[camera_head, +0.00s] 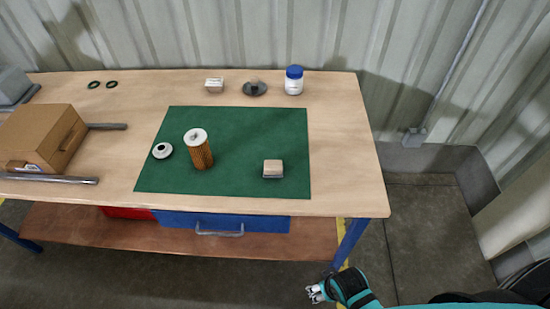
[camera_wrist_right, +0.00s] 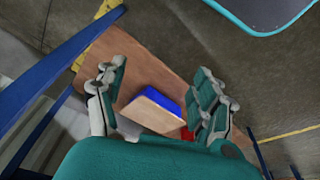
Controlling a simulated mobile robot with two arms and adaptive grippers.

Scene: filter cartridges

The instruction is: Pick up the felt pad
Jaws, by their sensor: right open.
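A small block (camera_head: 273,168) with a beige top and a grey lower edge lies on the right part of the green mat (camera_head: 240,130). I cannot tell for certain which thing is the felt pad. My right gripper (camera_head: 315,293) is low in front of the table's right front corner, well apart from both blocks. In the right wrist view its fingers (camera_wrist_right: 158,85) are spread with nothing between them. My left gripper is not in view.
An orange pleated filter cartridge (camera_head: 200,155) stands on the mat beside a white ring cap (camera_head: 162,150). A white jar with a blue lid (camera_head: 294,80) and a dark dish (camera_head: 255,88) stand behind. A cardboard box (camera_head: 42,135) is at left. The table's right end is clear.

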